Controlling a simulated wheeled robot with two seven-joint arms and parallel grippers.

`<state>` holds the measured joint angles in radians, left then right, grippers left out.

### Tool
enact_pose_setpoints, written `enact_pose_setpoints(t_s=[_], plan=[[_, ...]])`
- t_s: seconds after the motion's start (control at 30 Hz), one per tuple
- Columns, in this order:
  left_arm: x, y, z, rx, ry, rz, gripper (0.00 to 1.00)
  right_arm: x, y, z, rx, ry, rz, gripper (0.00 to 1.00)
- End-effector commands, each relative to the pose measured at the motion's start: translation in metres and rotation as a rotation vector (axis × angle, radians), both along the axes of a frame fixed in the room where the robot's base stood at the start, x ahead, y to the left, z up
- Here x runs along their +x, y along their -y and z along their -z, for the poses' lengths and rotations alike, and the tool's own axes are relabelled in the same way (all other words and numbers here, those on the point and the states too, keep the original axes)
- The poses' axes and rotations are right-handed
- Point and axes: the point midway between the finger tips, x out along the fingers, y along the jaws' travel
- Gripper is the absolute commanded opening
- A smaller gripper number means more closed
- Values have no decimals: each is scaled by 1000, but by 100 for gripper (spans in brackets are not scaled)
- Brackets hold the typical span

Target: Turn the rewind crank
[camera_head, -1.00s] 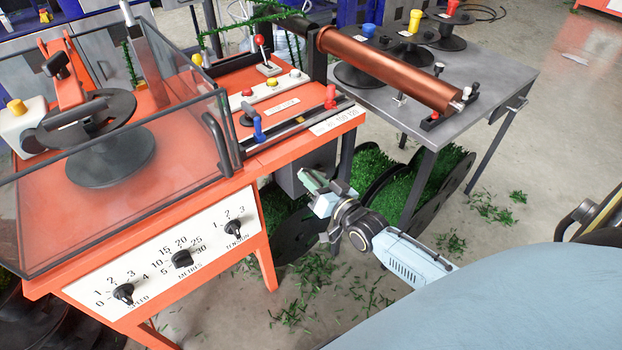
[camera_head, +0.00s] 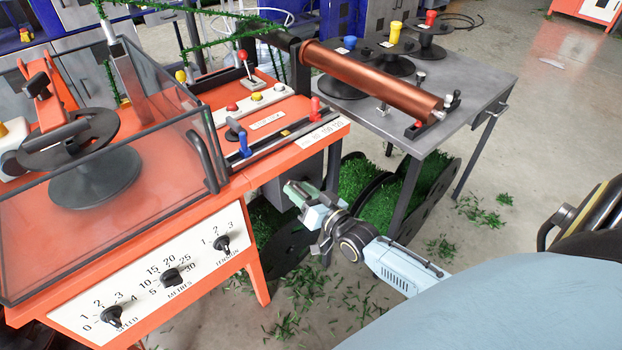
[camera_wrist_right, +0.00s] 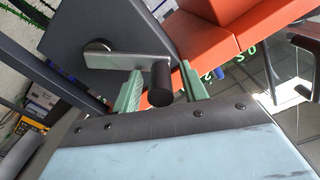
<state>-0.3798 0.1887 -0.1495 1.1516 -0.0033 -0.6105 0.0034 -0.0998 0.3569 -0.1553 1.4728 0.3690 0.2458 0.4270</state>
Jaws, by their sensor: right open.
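The rewind crank shows in the right wrist view as a grey metal arm (camera_wrist_right: 125,60) ending in a black cylindrical handle (camera_wrist_right: 160,82). It is mounted on a dark grey box (camera_wrist_right: 85,25). My right gripper (camera_wrist_right: 162,90) is open, its two green fingers on either side of the handle; I cannot tell whether they touch it. In the head view my right gripper (camera_head: 303,198) is beside the grey box (camera_head: 272,190) under the right end of the orange machine (camera_head: 240,185). The crank is not discernible there. My left gripper is not in view.
A grey side table (camera_head: 470,90) bears a copper roller (camera_head: 370,75) and several black spools. Large reels with green tinsel (camera_head: 358,178) stand below, close to my right gripper. A clear guard (camera_head: 100,200) covers the machine's left part. Floor at the right (camera_head: 540,110) is open.

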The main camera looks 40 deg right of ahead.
Motion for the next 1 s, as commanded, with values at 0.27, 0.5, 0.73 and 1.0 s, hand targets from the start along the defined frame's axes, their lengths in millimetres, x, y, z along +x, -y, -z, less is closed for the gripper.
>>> enact_pose_setpoints(t_s=[0.27,0.5,0.73,1.0], plan=[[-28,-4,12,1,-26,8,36,-44,5,-1,-1,-4,0,43],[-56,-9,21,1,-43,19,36,-96,11,-1,-1,-3,0,43],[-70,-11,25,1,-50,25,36,-125,14,-1,-1,0,1,43],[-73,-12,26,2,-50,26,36,-131,15,-1,-2,2,1,43]])
